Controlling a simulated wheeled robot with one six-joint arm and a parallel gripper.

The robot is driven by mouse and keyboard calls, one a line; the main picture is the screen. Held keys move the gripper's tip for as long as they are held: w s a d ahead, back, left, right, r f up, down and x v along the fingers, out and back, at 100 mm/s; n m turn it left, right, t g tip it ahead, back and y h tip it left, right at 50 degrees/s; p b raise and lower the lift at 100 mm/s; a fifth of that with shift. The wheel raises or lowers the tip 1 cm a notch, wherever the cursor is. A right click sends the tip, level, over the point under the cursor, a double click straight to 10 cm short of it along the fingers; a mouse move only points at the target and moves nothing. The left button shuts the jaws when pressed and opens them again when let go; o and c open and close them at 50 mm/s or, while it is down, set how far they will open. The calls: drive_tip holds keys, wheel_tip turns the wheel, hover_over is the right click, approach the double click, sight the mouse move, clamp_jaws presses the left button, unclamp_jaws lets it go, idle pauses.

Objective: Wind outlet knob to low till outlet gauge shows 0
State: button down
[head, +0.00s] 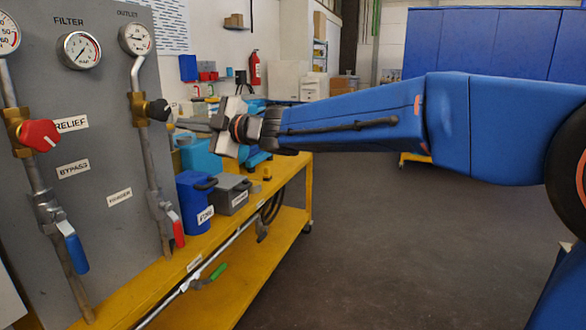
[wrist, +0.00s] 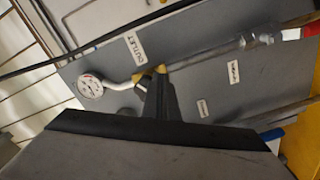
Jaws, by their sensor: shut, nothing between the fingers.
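The outlet gauge (head: 135,38) is a round white dial under the OUTLET label at the top right of the grey panel; its needle is too small to read surely. It also shows in the wrist view (wrist: 89,86). The outlet knob (head: 158,109) is black and sits on a brass valve body (head: 138,108) below the gauge. My gripper (head: 208,124) is shut and empty, to the right of the knob in the head view, with a gap between. In the wrist view the dark fingers (wrist: 157,82) overlap the brass valve and hide the knob.
A red relief knob (head: 40,135), the filter gauge (head: 79,50) and a red-handled lever (head: 178,232) are on the panel. A blue canister (head: 195,200) and a grey case (head: 230,194) stand on the yellow bench (head: 165,275). The floor to the right is clear.

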drive_tip(key=shift+x, duration=1.35)
drive_tip(key=shift+r, duration=0.15)
drive_tip(key=shift+w+d+r, duration=0.15)
drive_tip(key=shift+w+r, duration=0.3)
drive_tip(key=shift+r, duration=0.05)
drive_tip(key=shift+w+d+r, duration=0.15)
drive_tip(key=shift+w+r, duration=0.15)
drive_tip(key=shift+r, duration=0.4)
drive_tip(key=shift+w, duration=0.1)
drive_tip(key=v, duration=0.6)
drive_tip(key=shift+w, duration=0.25)
idle(0.4)
drive_tip(key=shift+d+f, duration=0.1)
drive_tip(key=shift+d, duration=0.1)
